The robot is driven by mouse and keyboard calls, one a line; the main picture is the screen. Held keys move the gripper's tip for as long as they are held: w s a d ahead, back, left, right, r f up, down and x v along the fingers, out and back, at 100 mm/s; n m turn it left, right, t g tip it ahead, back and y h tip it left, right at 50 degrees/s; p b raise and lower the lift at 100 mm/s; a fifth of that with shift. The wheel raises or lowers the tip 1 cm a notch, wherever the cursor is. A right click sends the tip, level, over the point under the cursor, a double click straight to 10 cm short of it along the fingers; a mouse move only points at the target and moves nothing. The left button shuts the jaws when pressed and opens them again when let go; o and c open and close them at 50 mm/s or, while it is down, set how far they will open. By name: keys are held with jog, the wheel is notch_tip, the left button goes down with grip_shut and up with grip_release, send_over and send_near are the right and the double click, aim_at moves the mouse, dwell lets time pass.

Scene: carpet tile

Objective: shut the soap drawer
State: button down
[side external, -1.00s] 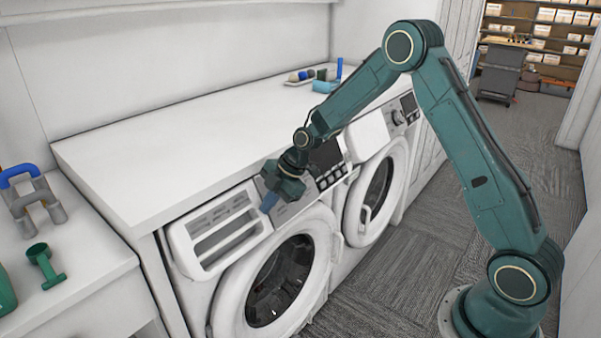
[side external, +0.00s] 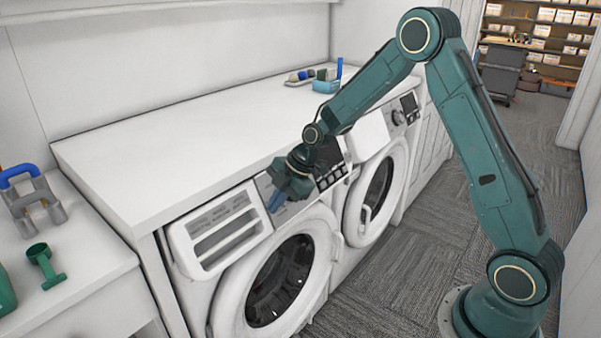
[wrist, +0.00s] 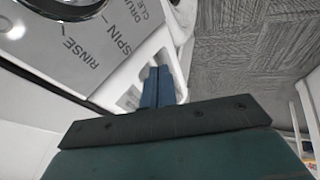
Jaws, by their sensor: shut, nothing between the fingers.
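The soap drawer (side external: 190,243) is the white slotted unit at the upper left of the nearer washing machine (side external: 225,300). It stands out from the machine's front, and its open compartments show. My gripper (side external: 277,203) is at the control panel, just right of the drawer in the side view, with its blue fingers shut and empty. In the wrist view the shut fingers (wrist: 158,87) point toward the white drawer (wrist: 150,52), overlapping part of it. I cannot tell whether they touch it.
The panel's dial with printed labels (wrist: 85,55) is close beside the fingers. A second machine (side external: 378,185) stands to the right. The white countertop (side external: 200,130) above is mostly clear. The carpeted floor (side external: 420,240) in front is free.

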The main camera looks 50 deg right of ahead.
jog(key=v, duration=1)
jog(key=shift+s+r, duration=0.2)
jog(key=shift+s, duration=0.2)
jog(key=s+a+r+m+h, duration=0.2)
jog(key=s+a+r+m, duration=0.2)
jog(key=s+r+m, duration=0.7)
jog(key=s+m+t+h, duration=0.1)
jog(key=s+m, duration=0.5)
jog(key=s, duration=1.1)
jog(key=shift+s+h, duration=0.15)
jog(key=shift+h, duration=0.25)
jog(key=c, duration=2.1)
grip_release()
